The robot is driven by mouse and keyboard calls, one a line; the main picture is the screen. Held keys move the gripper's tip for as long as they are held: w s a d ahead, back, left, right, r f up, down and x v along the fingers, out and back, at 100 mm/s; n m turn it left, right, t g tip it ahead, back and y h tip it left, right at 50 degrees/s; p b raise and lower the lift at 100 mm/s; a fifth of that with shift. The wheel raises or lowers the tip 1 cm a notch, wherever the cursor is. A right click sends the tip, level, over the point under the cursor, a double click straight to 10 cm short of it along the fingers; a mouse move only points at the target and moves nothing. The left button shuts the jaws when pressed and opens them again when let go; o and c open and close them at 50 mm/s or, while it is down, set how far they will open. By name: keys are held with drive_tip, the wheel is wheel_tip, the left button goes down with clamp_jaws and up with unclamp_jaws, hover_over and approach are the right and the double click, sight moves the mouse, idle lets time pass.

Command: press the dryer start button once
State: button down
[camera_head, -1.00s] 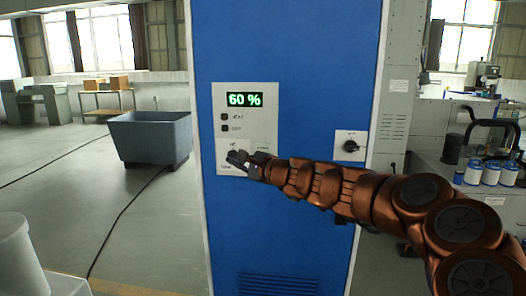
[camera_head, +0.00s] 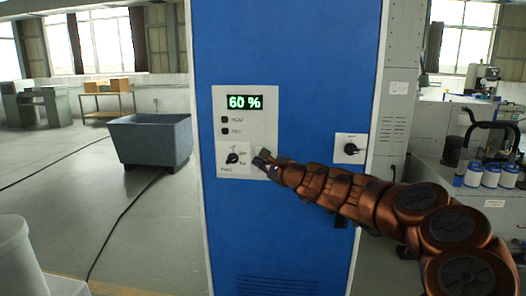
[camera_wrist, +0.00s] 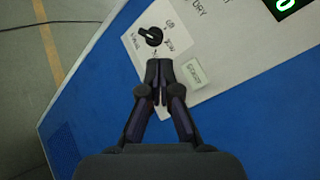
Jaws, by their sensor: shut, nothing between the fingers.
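The control panel (camera_head: 261,110) is a light plate on a tall blue cabinet (camera_head: 310,90), with a green 60 % display (camera_head: 244,102). Under it are two small dark squares (camera_head: 225,125) marked HEAT and DRY. A black rotary knob (camera_head: 232,158) sits at lower left; it also shows in the wrist view (camera_wrist: 150,37). Right of the fingers in the wrist view is a small pale rectangle (camera_wrist: 195,73) with unreadable green lettering. I cannot tell whether it is the start button. My gripper (camera_head: 263,159) is shut and empty, fingertips in front of the panel's lower right; contact is unclear.
A second black switch (camera_head: 351,148) on a white plate is right of the panel. A grey bin (camera_head: 150,140) stands on the floor at left. A bench with several blue-and-white jars (camera_head: 490,174) is at right. Dark cables (camera_head: 125,210) cross the floor.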

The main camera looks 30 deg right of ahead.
sight(257, 151)
drive_tip(key=w+d+p, duration=0.3)
drive_tip(key=w+d, duration=0.2)
drive_tip(key=w, duration=0.1)
drive_tip(key=shift+p, duration=0.3)
idle(1.4)
drive_tip(key=shift+w+d, duration=0.25)
drive_tip(key=shift+w+d+p, duration=0.25)
drive_tip(key=shift+w+p, duration=0.05)
drive_tip(key=shift+p, duration=0.2)
idle(0.7)
drive_tip(key=shift+s+a, duration=0.1)
drive_tip(key=shift+s, duration=0.05)
drive_tip(key=shift+s+a+b, duration=0.45)
drive_tip(key=shift+s+b, duration=0.05)
drive_tip(key=shift+b, duration=0.05)
drive_tip(key=shift+s, duration=0.1)
idle(0.4)
